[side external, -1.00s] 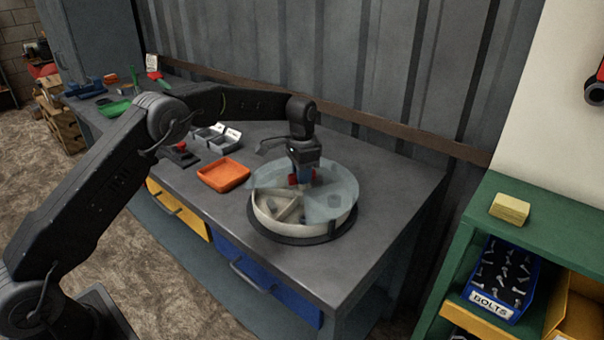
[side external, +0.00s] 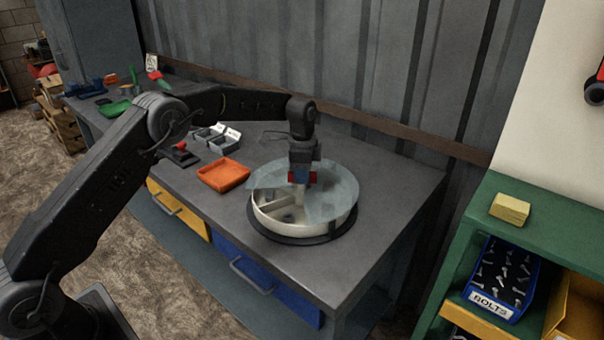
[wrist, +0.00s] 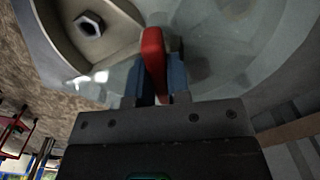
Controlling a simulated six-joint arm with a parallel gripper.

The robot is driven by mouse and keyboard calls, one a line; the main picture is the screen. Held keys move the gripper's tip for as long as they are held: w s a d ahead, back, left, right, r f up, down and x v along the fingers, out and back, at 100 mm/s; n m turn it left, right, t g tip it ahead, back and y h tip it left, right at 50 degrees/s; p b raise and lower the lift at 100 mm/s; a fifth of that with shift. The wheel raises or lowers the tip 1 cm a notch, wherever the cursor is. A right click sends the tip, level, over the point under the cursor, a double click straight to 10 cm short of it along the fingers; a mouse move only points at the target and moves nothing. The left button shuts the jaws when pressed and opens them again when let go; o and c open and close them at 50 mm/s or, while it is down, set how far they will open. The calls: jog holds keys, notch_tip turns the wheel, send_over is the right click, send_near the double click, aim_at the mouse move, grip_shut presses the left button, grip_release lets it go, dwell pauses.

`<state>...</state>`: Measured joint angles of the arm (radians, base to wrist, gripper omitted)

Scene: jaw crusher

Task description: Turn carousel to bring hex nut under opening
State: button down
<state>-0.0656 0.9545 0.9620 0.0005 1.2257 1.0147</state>
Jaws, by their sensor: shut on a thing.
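The carousel (side external: 266,223) is a round, pale tray with divider walls on the bench. A clear bluish lid (side external: 335,183) covers much of it, with a wedge-shaped opening at the front left. My gripper (wrist: 153,82), also seen in the side view (side external: 302,183), points down over the middle of the carousel. Its blue fingers are shut on a red handle (wrist: 153,50). The hex nut (wrist: 89,25) lies in a beige compartment at upper left in the wrist view, where it looks untinted by the lid. A small dark item (side external: 288,218) shows in the front compartment in the side view.
An orange tray (side external: 224,175) and grey bins (side external: 217,139) stand left of the carousel. A green shelf (side external: 540,232) with a blue bolts bin (side external: 497,280) is at right. The bench front right is clear.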

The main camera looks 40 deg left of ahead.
jog(key=shift+m, duration=1.8)
jog(key=c, duration=1.1)
grip_release()
jog(key=shift+r, duration=6.95)
